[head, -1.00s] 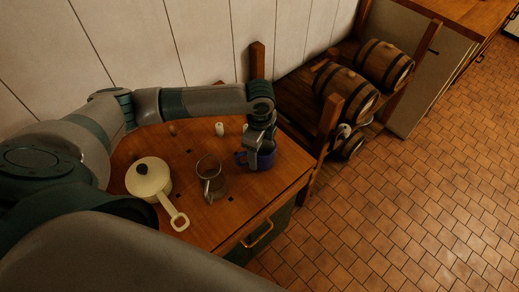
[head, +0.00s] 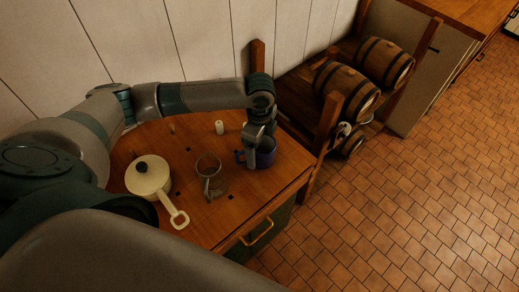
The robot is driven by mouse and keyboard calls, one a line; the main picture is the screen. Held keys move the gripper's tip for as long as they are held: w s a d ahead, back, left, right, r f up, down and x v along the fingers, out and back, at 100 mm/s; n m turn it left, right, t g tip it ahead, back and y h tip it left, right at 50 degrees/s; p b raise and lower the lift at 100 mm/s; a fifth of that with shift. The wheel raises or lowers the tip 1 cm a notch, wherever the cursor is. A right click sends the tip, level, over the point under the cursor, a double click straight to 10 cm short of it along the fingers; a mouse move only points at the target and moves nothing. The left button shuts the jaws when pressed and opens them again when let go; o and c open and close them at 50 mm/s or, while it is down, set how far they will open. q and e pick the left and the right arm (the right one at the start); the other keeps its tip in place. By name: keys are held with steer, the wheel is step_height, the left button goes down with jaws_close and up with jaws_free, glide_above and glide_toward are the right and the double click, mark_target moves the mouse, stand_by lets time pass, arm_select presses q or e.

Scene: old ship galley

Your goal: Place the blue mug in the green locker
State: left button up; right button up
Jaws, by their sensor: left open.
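The blue mug (head: 267,157) stands upright on the wooden top at its right part, with its handle toward the left. My left gripper (head: 256,157) is open and comes down from above at the mug, with its fingers over the mug's left side; whether they touch it I cannot tell. The gripper hides part of the mug. The green locker (head: 277,229) is below the wooden top; its front shows a brass handle (head: 258,232) and looks closed. My right gripper is not in view.
A cream lidded pan (head: 148,178) with its handle toward the front and a glass-like mug (head: 211,177) stand left of the blue mug. A small white shaker (head: 219,127) stands behind. Barrels (head: 346,88) lie on a wooden rack to the right. The tiled floor (head: 410,200) is clear.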

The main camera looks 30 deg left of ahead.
arm_select(q)
step_height(320, 180, up, 11)
steer(key=b, duration=0.2)
steer(key=shift+f, duration=0.1)
stand_by(0.6)
